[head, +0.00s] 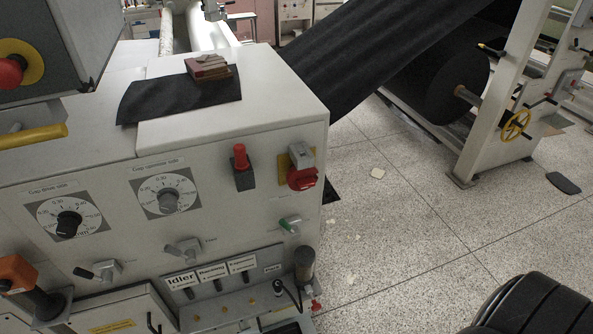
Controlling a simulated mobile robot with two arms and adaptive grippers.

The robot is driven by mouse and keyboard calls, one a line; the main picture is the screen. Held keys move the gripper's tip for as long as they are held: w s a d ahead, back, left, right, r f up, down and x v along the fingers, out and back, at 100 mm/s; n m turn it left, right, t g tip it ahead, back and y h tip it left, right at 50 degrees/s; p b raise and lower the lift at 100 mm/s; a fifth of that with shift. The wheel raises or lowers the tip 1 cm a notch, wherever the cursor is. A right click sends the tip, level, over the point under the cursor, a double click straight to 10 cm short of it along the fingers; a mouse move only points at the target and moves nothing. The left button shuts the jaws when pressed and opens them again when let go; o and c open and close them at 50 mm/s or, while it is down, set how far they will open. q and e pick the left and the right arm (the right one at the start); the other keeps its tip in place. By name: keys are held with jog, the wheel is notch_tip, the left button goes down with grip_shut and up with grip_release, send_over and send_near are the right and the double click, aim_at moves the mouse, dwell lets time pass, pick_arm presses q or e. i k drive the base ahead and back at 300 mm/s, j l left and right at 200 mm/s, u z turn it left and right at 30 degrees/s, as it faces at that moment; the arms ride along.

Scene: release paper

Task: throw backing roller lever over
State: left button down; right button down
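The grey machine housing (235,135) fills the left and middle of the head view. I cannot tell which control is the backing roller lever. A lever with a dark handle (97,270) and a grey lever (184,250) sit below the two gap dials. A green-tipped lever (290,225) is near the right edge of the front panel. Small dark levers (217,286) stand below white labels, one reading "Idler" (181,280). Neither my left nor my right gripper is recognisable in this view, and nothing is seen touching these levers.
A red button (239,157) and a red rotary switch (302,177) are on the panel. Dark sheet (375,40) runs from the machine toward a large black roll (435,75). A frame with a yellow handwheel (515,124) stands right. Speckled floor (400,240) beside the machine is mostly clear.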

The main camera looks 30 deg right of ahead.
aim_at(295, 232)
jog(key=z, duration=0.85)
